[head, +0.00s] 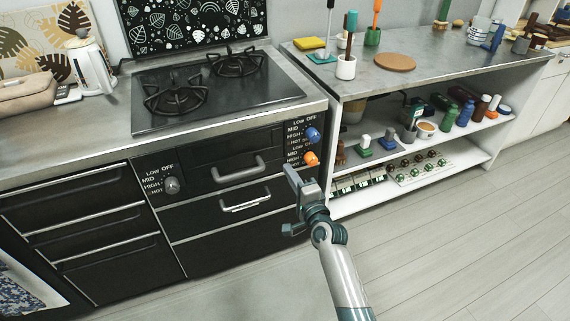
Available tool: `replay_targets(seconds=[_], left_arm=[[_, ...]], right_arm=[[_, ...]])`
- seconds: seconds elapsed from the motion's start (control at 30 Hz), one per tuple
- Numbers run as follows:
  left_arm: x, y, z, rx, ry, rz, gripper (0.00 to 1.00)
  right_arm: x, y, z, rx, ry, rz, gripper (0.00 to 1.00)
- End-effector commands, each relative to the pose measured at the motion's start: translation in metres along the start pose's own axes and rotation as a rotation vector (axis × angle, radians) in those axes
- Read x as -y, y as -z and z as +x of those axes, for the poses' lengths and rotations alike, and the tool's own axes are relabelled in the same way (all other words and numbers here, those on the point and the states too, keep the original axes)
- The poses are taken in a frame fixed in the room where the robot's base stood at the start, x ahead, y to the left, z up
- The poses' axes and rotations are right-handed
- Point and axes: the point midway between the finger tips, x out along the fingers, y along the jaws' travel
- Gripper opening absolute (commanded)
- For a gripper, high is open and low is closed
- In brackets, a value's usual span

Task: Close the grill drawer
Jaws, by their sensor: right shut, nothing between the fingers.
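The black grill drawer (208,176) is in the front of the counter, under the hob and between the control knobs. Its grey curved handle (236,176) faces me. The drawer front looks nearly level with the panel around it, and I cannot tell whether a small gap is left. My right gripper (291,172) is shut and empty. In the picture it is just right of the drawer, below the orange knob. I cannot tell whether it touches the front. My left gripper is out of view.
A blue knob (313,134) and an orange knob (311,158) stick out close above my right gripper. A lower drawer with a handle (245,203) is below. An open white shelf unit (345,205) holding small items stands to the right. The floor (450,240) is clear.

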Motion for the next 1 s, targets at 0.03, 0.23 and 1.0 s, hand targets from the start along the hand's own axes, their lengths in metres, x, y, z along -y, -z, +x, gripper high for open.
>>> replay_targets(seconds=[0.03, 0.23, 1.0], left_arm=[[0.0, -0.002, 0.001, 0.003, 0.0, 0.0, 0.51], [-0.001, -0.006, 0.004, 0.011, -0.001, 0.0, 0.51], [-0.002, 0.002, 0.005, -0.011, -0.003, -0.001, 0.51]], right_arm=[[0.0, 0.0, -0.007, 0.0, 0.0, 0.0, 0.0], [0.0, 0.0, -0.019, 0.0, 0.0, 0.0, 0.0], [-0.026, -0.001, -0.031, 0.002, -0.054, -0.065, 0.0]])
